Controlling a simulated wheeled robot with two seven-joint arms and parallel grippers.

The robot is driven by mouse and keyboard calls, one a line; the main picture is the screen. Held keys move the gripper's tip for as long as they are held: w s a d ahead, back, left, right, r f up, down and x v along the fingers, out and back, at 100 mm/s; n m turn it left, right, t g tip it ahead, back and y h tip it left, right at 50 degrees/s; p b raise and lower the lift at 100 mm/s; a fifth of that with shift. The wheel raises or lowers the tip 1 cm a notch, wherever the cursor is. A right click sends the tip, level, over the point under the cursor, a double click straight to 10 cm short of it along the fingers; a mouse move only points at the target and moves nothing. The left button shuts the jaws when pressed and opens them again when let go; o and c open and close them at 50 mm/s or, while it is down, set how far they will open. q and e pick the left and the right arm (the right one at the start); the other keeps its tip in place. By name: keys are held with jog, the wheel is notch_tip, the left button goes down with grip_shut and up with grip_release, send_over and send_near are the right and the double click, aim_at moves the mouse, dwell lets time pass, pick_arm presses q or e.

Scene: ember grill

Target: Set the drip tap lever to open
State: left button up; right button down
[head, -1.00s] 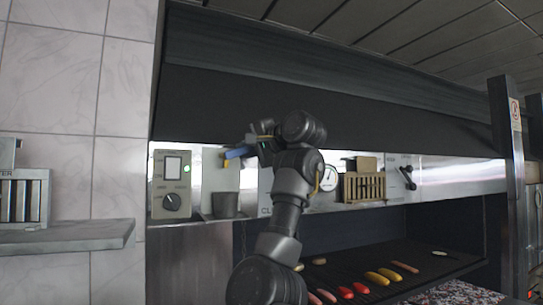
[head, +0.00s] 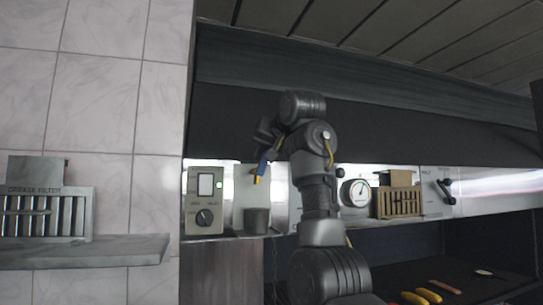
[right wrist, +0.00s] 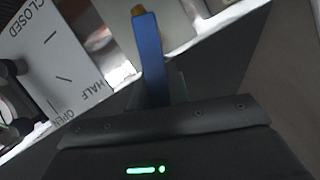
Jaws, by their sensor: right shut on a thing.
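The drip tap lever is a blue bar with a yellow tip (head: 261,167). In the head view it slants steeply down and a little left, above a grey cup (head: 257,221). It also shows in the right wrist view (right wrist: 149,48), upright in the picture. My right gripper (head: 268,150) is shut on the lever; its fingers are mostly hidden. A white plate (right wrist: 45,50) marked CLOSED, HALF and OPEN lies left of the lever in the wrist view. I cannot tell which mark the lever meets. My left gripper is not in view.
A control box with a knob (head: 204,217) is left of the cup. A gauge (head: 356,193), a slatted brass box (head: 398,200) and a black lever (head: 447,191) are to the right. A grease filter shelf (head: 90,251) juts out at left. Food lies below right.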

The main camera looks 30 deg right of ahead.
jog(key=shift+w+a+f+n+h, duration=0.25)
jog(key=shift+a+n+h, duration=0.25)
jog(key=shift+n, duration=0.2)
jog(key=c, duration=1.3)
grip_release()
jog(key=shift+s+r, duration=0.1)
jog(key=shift+r, duration=0.05)
jog(key=shift+s+r, duration=0.1)
jog(key=b+v, duration=0.4)
jog(key=v, duration=0.6)
jog(key=shift+s+a+r+b, duration=0.1)
jog(key=shift+s+r+b, duration=0.15)
jog(key=shift+b, duration=0.15)
